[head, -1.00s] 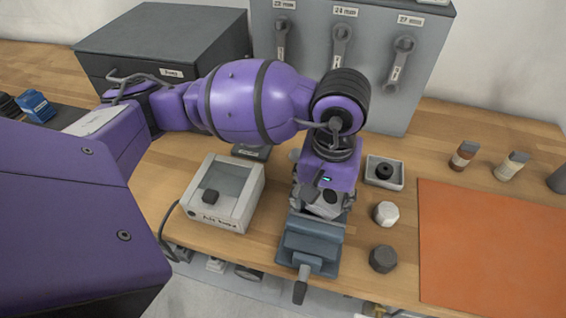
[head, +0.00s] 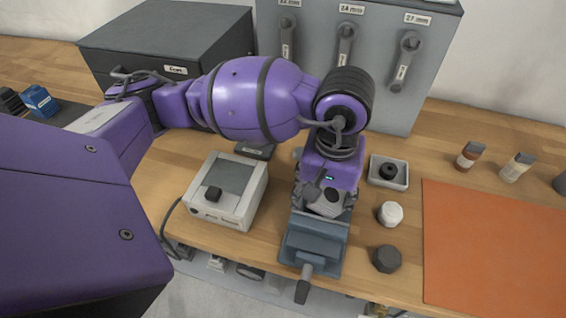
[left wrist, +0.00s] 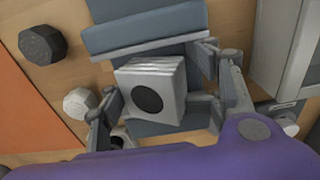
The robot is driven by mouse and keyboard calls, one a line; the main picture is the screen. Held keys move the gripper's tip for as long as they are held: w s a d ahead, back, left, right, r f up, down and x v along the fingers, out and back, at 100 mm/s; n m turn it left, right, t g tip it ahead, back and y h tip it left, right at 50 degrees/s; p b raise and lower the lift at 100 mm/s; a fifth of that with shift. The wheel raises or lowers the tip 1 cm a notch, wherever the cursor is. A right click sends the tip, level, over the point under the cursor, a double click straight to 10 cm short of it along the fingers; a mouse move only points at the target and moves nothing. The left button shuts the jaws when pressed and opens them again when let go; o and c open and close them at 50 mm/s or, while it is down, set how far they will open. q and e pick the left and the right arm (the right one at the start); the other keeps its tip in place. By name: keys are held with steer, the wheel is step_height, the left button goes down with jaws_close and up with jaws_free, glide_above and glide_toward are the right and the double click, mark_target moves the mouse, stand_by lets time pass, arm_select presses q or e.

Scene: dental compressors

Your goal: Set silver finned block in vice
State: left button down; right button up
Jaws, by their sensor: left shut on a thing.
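The silver finned block (left wrist: 152,92) shows in the left wrist view as a pale squarish block with ridged edges and a dark round spot on its face. My left gripper (left wrist: 165,88) is shut on it, one finger to each side. In the head view my left gripper (head: 324,200) points down at the rear part of the blue-grey vice (head: 313,243) and mostly hides the block. The vice also shows in the left wrist view (left wrist: 145,22), with a pale jaw edge beside the block. Whether the block touches the vice I cannot tell. My right gripper is out of view.
A grey box with a dark window (head: 228,192) stands left of the vice. A small tray (head: 388,171), a white knob (head: 390,214) and a dark knob (head: 387,259) are close on its right. An orange mat (head: 495,245) lies farther right.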

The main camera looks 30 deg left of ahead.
mark_target(328, 193)
arm_select(q)
steer(key=shift+s+d+f+b, duration=0.1)
steer(key=shift+s+f+b, duration=0.1)
steer(key=shift+f, duration=0.3)
steer(key=shift+s+d+f+b, duration=0.1)
steer(key=shift+f+b, duration=0.1)
steer(key=shift+f, duration=0.25)
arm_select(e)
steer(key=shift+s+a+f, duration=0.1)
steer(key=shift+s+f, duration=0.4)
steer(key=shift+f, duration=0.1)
arm_select(q)
steer(key=c, duration=2.5)
jaws_free()
steer(key=shift+w, duration=0.15)
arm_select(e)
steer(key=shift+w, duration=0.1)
arm_select(q)
steer(key=o, duration=1.6)
steer(key=shift+d, duration=0.1)
steer(key=o, duration=0.8)
steer(key=shift+w+d+r, duration=0.1)
steer(key=shift+w+d, duration=0.05)
steer(key=shift+w, duration=0.1)
steer(key=shift+o, duration=0.2)
steer(key=shift+r, duration=0.15)
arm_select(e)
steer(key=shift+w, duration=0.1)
arm_select(q)
steer(key=shift+c, duration=0.5)
